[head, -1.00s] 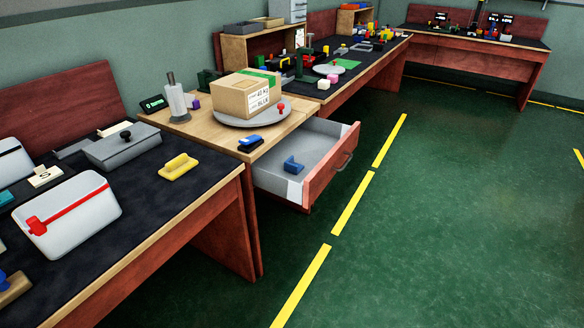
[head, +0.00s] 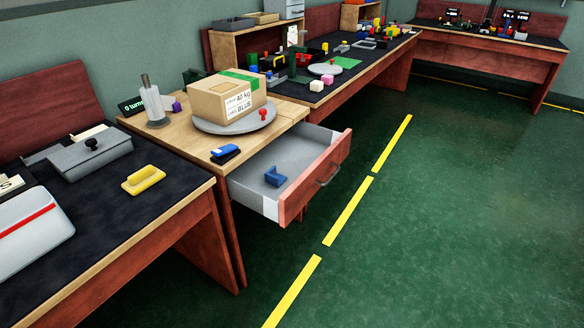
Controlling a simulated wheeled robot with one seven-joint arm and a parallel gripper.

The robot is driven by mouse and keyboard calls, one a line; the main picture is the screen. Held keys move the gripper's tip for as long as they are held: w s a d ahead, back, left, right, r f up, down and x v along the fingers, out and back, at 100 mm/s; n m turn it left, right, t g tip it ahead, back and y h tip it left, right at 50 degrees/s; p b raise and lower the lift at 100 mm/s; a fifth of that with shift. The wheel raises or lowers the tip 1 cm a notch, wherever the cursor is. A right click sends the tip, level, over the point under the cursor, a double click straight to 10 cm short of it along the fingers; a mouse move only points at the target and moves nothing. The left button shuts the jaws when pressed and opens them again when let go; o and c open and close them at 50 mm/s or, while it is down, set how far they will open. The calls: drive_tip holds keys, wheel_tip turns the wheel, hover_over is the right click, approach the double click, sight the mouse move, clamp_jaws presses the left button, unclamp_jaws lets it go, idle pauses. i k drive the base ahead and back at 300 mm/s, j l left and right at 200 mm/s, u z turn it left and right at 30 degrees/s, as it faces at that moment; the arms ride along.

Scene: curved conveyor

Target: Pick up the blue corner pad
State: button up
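A small blue corner pad (head: 275,177) lies inside the open grey drawer (head: 300,155) of the wooden workbench, near the drawer's front left part. The drawer is pulled out and has a red-brown front with a handle. A blue and black object (head: 225,153) lies on the wooden benchtop just left of the drawer. My gripper is not in the head view.
A cardboard box (head: 226,98) sits on a grey round turntable (head: 215,129) on the wooden bench. The green floor (head: 430,220) at right is clear.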

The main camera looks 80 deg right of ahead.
sight(273, 178)
drive_tip(key=k+l, duration=0.25)
drive_tip(key=l, duration=0.2)
drive_tip(key=k+l, duration=0.3)
drive_tip(key=l, duration=0.2)
drive_tip(key=k+l, duration=0.25)
drive_tip(key=l, duration=0.2)
drive_tip(key=k+l, duration=0.25)
drive_tip(key=l, duration=0.25)
drive_tip(key=k+l, duration=0.3)
drive_tip(key=l, duration=0.15)
drive_tip(key=k+l, duration=0.25)
drive_tip(key=l, duration=0.25)
drive_tip(key=k+l, duration=0.25)
drive_tip(key=l, duration=0.2)
drive_tip(key=k+l, duration=0.3)
drive_tip(key=l, duration=0.2)
